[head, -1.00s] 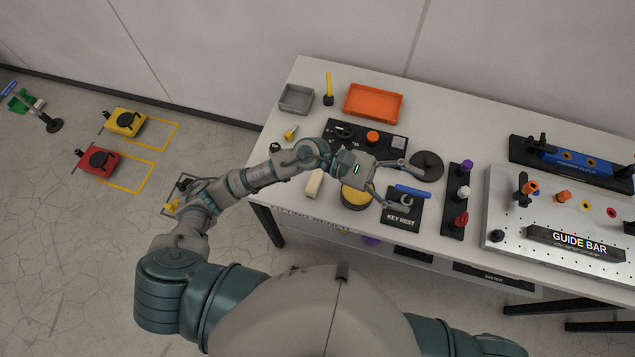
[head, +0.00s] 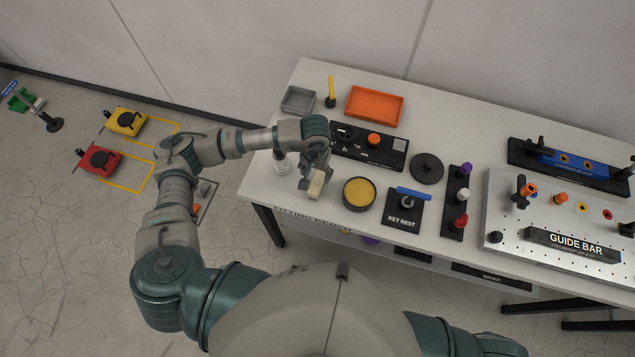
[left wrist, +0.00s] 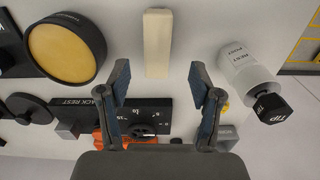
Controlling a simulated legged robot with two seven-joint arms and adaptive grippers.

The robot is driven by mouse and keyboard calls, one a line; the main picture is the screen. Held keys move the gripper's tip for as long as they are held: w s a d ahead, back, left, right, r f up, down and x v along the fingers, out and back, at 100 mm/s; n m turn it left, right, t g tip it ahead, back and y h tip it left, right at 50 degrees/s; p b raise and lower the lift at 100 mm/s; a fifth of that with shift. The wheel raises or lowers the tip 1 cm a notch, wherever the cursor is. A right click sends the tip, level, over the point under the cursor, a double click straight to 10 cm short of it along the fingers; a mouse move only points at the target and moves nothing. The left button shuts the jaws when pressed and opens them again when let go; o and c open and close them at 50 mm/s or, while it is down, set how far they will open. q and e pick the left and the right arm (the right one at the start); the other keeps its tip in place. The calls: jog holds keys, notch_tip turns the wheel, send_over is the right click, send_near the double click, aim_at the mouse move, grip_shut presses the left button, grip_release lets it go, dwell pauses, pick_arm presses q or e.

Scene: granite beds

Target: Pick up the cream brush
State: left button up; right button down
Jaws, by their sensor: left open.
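The cream brush (head: 316,186) is a pale block on the table near its front left edge. It also shows in the left wrist view (left wrist: 158,43), lying beyond the fingertips and roughly in line with the gap between them. My left gripper (head: 315,171) is over the brush and pointing down, partly covering it in the head view. In the left wrist view its two fingers (left wrist: 160,75) are apart with nothing between them. My right gripper does not show.
A round black dish with a yellow top (head: 359,193) stands just right of the brush. A white bottle with a black tip (left wrist: 247,75) stands on the other side. The black key rest (head: 402,212) holds a blue-handled piece. An orange tray (head: 374,106) lies behind.

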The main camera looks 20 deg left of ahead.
aim_at(318, 182)
pick_arm(q)
jog(key=f, duration=0.2)
jog(key=shift+a+f, duration=0.25)
jog(key=shift+f, duration=0.15)
jog(key=f, duration=0.1)
jog(key=d+f+p, duration=0.1)
jog(key=f, duration=0.1)
jog(key=f+p, duration=0.1)
jog(key=shift+d+f, duration=0.15)
jog(key=shift+d, duration=0.1)
jog(key=shift+f, duration=0.3)
jog(key=shift+a, duration=0.35)
jog(key=shift+c, duration=1.2)
jog(key=shift+a, duration=0.25)
grip_shut()
jog(key=shift+w+d, duration=0.1)
jog(key=shift+d, duration=0.3)
jog(key=shift+d+r, duration=0.1)
jog(key=shift+r, duration=0.35)
jog(key=r+b, duration=0.1)
jog(key=r, duration=0.1)
jog(key=shift+s+d+r+b, duration=0.1)
jog(key=shift+s+r+b, duration=0.2)
jog(key=shift+s+b, duration=0.05)
jog(key=s+d+r+b, duration=0.1)
jog(key=s+d+b, duration=0.2)
jog(key=s+d, duration=0.6)
jog(key=s, duration=0.3)
jog(key=shift+s+r, duration=0.2)
jog(key=shift+r, duration=0.1)
